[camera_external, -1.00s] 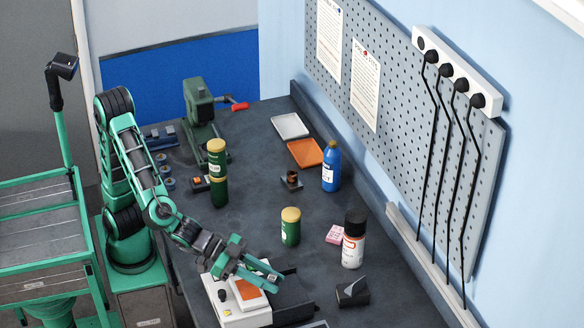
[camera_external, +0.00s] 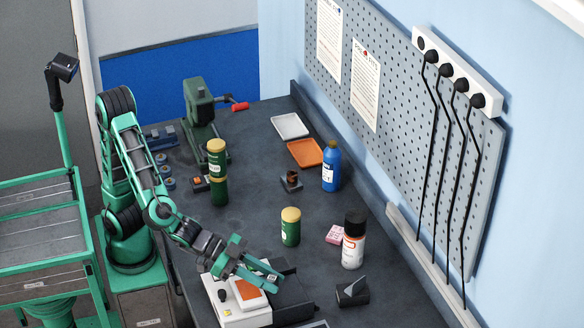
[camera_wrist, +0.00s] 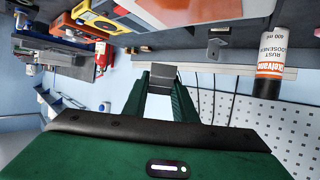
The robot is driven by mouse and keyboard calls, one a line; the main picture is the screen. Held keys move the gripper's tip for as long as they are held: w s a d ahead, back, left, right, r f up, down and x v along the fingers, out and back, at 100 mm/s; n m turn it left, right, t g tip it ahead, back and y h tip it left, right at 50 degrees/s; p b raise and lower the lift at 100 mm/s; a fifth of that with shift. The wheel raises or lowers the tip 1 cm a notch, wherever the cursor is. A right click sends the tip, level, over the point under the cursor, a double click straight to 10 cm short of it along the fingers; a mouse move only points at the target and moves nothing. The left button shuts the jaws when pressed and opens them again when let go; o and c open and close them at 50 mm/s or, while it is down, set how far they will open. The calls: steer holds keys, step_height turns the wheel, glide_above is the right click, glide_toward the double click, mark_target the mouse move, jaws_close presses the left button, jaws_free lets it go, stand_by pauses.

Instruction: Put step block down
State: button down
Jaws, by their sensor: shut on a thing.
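My gripper (camera_external: 266,277) is low over the near end of the bench, beside a white device with an orange panel (camera_external: 247,292). It is shut on a dark grey block, taken to be the step block, which shows between the two green fingers in the wrist view (camera_wrist: 160,76). In the external view the block (camera_external: 284,267) is partly hidden by the fingers and hard to tell from the dark things behind it. I cannot tell whether it touches the bench.
A black angled block (camera_external: 352,292) lies to the right. A white spray can with a black cap (camera_external: 353,246), a pink pad (camera_external: 335,234) and a green jar (camera_external: 290,228) stand farther back. The bench between the jar and the gripper is clear.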

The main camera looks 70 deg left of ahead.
mark_target(267, 294)
steer(key=r, duration=0.5)
steer(key=shift+w+a+r, duration=0.1)
steer(key=shift+w+a, duration=0.05)
steer(key=shift+w, duration=0.1)
steer(key=w+a+f+n+t+y, duration=0.1)
steer(key=w+a+n+t+y, duration=0.2)
steer(key=w+a, duration=0.45)
steer(key=w+a+n+y, duration=0.3)
steer(key=w+a+y, duration=0.15)
steer(key=a, duration=0.65)
steer(key=w+a+n+y, duration=0.2)
steer(key=a+n+y, duration=0.1)
steer(key=a, duration=0.7)
steer(key=w+a+n+y, duration=0.3)
steer(key=a+n+y, duration=0.1)
steer(key=a, duration=0.6)
steer(key=shift+g+h, duration=0.25)
steer(key=shift+g, duration=0.05)
steer(key=shift+s+d+f, duration=0.1)
steer(key=shift+d+f, duration=0.05)
steer(key=shift+f, duration=3.3)
steer(key=shift+s+d+f, duration=0.1)
steer(key=shift+d+f, duration=0.05)
steer(key=shift+f, duration=3.35)
steer(key=shift+d+f, duration=0.15)
steer(key=shift+f, duration=3.3)
steer(key=shift+f+m, duration=0.1)
steer(key=shift+m, duration=0.2)
